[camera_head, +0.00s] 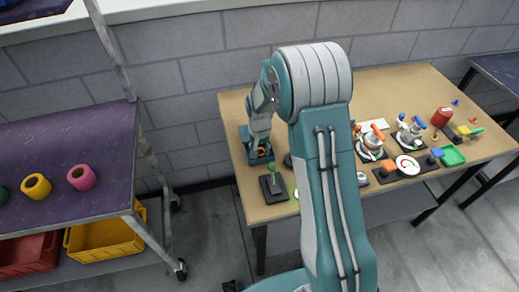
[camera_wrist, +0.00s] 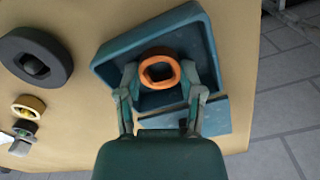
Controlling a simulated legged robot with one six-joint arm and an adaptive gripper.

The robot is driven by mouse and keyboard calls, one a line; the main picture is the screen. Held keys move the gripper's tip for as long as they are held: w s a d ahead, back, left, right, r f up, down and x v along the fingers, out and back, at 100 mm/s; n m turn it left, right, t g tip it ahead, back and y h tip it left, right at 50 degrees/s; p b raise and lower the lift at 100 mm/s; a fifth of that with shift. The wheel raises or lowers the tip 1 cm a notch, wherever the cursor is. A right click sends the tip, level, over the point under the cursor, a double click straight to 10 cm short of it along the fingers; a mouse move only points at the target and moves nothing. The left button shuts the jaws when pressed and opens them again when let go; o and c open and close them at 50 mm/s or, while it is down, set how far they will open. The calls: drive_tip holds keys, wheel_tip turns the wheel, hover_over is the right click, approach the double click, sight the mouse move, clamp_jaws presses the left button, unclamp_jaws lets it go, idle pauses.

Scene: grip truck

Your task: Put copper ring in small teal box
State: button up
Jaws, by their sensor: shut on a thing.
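The copper ring (camera_wrist: 159,70) is an orange ring with a squarish hole. In the wrist view my gripper (camera_wrist: 160,82) is shut on it, with a fingertip at each side. The ring is over or inside the small teal box (camera_wrist: 105,61), a shallow square tray; I cannot tell whether it touches the box floor. In the head view the teal box (camera_head: 245,133) is at the table's left end, and my gripper (camera_head: 261,150) is down at it. The ring shows there as a small orange patch, mostly hidden by my gripper.
The wooden table (camera_head: 240,105) holds several parts to the right of my arm. A dark ring (camera_wrist: 35,57) and a small yellow ring (camera_wrist: 28,107) lie left of the box in the wrist view. A purple-topped cart (camera_head: 60,150) with coloured rolls stands at left.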

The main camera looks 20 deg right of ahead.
drive_tip(key=o, duration=0.9)
drive_tip(key=shift+a, duration=0.1)
drive_tip(key=s+r+n+t, duration=0.1)
drive_tip(key=s+r, duration=0.2)
drive_tip(key=r, duration=0.7)
drive_tip(key=s+r, duration=0.3)
drive_tip(key=r, duration=0.7)
drive_tip(key=s+r+n+t, duration=0.1)
drive_tip(key=s+r, duration=0.1)
drive_tip(key=s, duration=0.5)
drive_tip(key=s+r+n+t, duration=0.1)
drive_tip(key=s+r+t, duration=0.1)
drive_tip(key=s, duration=0.5)
drive_tip(key=s+r+n+t, duration=0.1)
drive_tip(key=s+r, duration=0.2)
drive_tip(key=s, duration=0.4)
drive_tip(key=shift+s+r+t, duration=0.3)
drive_tip(key=shift+s+r, duration=0.05)
drive_tip(key=shift+s, duration=0.05)
